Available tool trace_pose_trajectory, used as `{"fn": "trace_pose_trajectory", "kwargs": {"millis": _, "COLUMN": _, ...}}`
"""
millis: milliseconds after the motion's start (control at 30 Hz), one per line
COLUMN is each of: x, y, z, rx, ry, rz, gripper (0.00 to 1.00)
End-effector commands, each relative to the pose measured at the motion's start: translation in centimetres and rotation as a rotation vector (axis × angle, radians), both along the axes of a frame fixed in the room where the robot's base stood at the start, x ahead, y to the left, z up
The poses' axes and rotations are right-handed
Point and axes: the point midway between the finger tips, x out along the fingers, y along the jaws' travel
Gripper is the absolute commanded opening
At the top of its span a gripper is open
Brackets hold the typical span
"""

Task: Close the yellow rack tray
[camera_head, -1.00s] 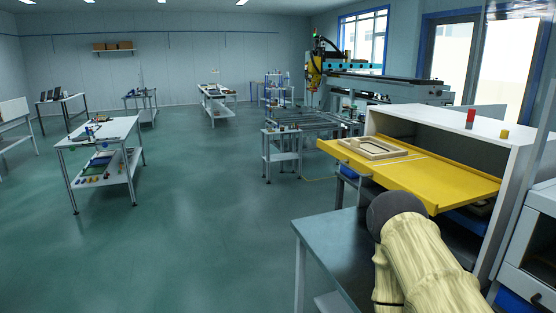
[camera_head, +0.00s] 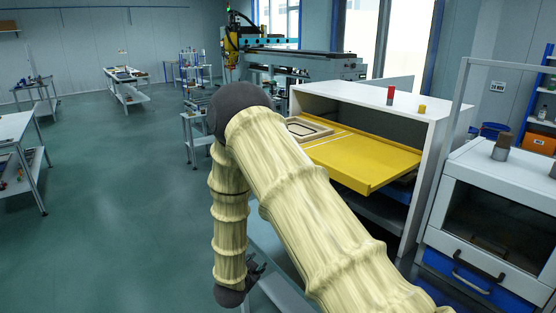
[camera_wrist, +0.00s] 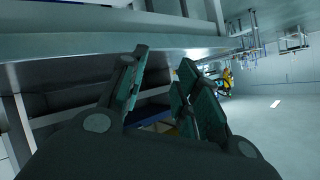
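The yellow rack tray (camera_head: 372,163) is pulled out of the white rack (camera_head: 408,106) in the head view. A beige frame-like part (camera_head: 308,129) lies on its left part. My arm hides the tray's near-left portion. My gripper (camera_head: 258,268) hangs low at the left of the rack, below the tray's height and apart from it. In the wrist view my gripper (camera_wrist: 165,78) has its two fingers spread, with nothing held between them. A small yellow patch low between the fingers is too unclear to name.
A red cylinder (camera_head: 390,95) and a yellow one (camera_head: 422,109) stand on the rack's top. A white cabinet with drawers (camera_head: 487,235) stands at the right. A grey table (camera_head: 272,250) is partly hidden behind my arm. Open floor (camera_head: 110,200) lies to the left.

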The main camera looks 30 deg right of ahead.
Motion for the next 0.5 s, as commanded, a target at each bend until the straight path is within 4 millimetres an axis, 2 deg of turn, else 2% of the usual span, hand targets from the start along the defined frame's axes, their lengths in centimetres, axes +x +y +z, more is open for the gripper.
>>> {"fn": "trace_pose_trajectory", "kwargs": {"millis": 33, "x": 2.9, "y": -1.1, "z": 4.5, "rx": 0.006, "ry": -0.125, "rz": -0.098, "gripper": 0.32}}
{"fn": "trace_pose_trajectory", "kwargs": {"millis": 67, "x": 4.1, "y": -1.7, "z": 6.7, "rx": 0.012, "ry": -0.193, "rz": -0.159, "gripper": 0.32}}
{"fn": "trace_pose_trajectory", "kwargs": {"millis": 100, "x": 5.6, "y": -2.5, "z": 9.8, "rx": 0.022, "ry": -0.286, "rz": -0.241, "gripper": 0.32}}
{"fn": "trace_pose_trajectory", "kwargs": {"millis": 167, "x": 7.3, "y": -3.5, "z": 14.4, "rx": 0.039, "ry": -0.422, "rz": -0.361, "gripper": 0.32}}
{"fn": "trace_pose_trajectory", "kwargs": {"millis": 200, "x": 8.2, "y": -4.1, "z": 17.4, "rx": 0.053, "ry": -0.510, "rz": -0.439, "gripper": 0.32}}
{"fn": "trace_pose_trajectory", "kwargs": {"millis": 300, "x": 9.4, "y": -5.2, "z": 24.1, "rx": 0.091, "ry": -0.705, "rz": -0.622, "gripper": 0.32}}
{"fn": "trace_pose_trajectory", "kwargs": {"millis": 400, "x": 9.8, "y": -5.7, "z": 29.5, "rx": 0.129, "ry": -0.858, "rz": -0.775, "gripper": 0.32}}
{"fn": "trace_pose_trajectory", "kwargs": {"millis": 500, "x": 9.7, "y": -5.9, "z": 33.0, "rx": 0.159, "ry": -0.962, "rz": -0.887, "gripper": 0.32}}
